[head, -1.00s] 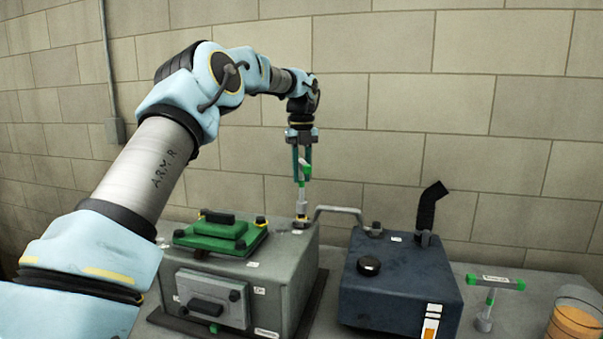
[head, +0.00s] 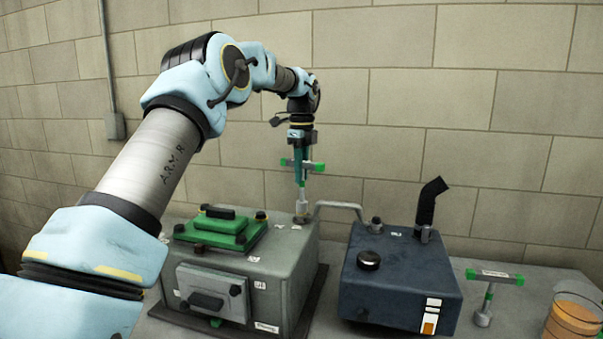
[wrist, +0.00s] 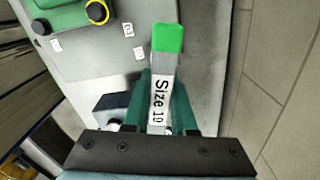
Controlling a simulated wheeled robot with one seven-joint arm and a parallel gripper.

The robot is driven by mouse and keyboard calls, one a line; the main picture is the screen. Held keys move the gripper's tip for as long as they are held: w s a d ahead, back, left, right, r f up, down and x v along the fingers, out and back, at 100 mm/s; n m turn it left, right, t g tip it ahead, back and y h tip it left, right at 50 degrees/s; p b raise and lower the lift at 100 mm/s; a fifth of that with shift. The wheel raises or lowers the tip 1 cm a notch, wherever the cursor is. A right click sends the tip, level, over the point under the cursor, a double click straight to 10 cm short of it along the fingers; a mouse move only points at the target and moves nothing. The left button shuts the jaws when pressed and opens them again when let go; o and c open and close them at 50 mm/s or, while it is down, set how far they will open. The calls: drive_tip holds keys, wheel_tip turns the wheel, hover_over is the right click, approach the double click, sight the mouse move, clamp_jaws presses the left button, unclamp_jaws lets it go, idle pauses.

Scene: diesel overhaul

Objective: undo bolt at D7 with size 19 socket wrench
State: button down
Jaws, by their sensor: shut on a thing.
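My gripper (head: 301,166) is shut on the size 19 socket wrench (head: 318,167), a T-shaped tool with a grey bar and green ends. In the wrist view its bar (wrist: 163,85) reads "Size 19" and lies between the green fingers. The wrench stands upright, its socket (head: 302,208) down at the back right corner of the grey engine block (head: 290,262), by the end of the grey pipe. The bolt under the socket is hidden. I cannot read the D7 label in either view.
A green stepped cover (head: 220,228) with dark bolts sits on the engine block. A dark blue box (head: 400,290) with a black exhaust stands to the right, joined by the grey pipe (head: 340,206). A second T-handled wrench (head: 488,290) and an orange-filled container (head: 572,318) are farther right.

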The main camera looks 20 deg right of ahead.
drive_tip(key=n, duration=0.7)
drive_tip(key=shift+r+n, duration=0.1)
drive_tip(key=shift+n, duration=0.2)
drive_tip(key=n, duration=1.1)
drive_tip(key=shift+s+n, duration=0.1)
drive_tip(key=shift+n, duration=0.3)
drive_tip(key=n, duration=0.4)
drive_tip(key=shift+n, duration=0.4)
drive_tip(key=shift+r, duration=0.1)
